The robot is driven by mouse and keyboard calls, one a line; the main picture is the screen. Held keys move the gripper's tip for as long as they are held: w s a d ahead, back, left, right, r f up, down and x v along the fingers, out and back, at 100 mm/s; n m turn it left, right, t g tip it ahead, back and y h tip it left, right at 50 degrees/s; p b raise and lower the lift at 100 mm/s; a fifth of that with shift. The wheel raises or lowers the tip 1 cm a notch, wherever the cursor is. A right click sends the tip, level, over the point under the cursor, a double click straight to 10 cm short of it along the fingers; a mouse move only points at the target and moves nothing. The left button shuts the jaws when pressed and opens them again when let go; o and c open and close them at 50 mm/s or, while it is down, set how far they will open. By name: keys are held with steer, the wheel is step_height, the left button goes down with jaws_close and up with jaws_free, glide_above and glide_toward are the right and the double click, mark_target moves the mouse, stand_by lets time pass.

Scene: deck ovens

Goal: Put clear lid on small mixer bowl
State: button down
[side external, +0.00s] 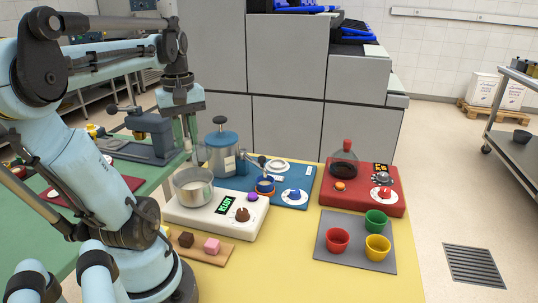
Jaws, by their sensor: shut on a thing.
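A silver metal bowl (193,190), which I take for the small mixer bowl, stands upright on a white base (184,217) with a green READY display. My gripper (190,152) points down just above the bowl's rim. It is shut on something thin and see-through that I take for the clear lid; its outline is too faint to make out. I cannot tell whether the lid touches the rim.
A wooden board (210,254) with small blocks lies in front. The yellow tabletop (290,275) is clear at front.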

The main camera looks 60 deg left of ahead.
mark_target(188, 149)
steer(key=shift+f, duration=2.85)
steer(key=shift+f, duration=0.2)
steer(key=shift+c, duration=2)
jaws_free()
steer(key=shift+r, duration=0.1)
steer(key=shift+r, duration=3.45)
jaws_close()
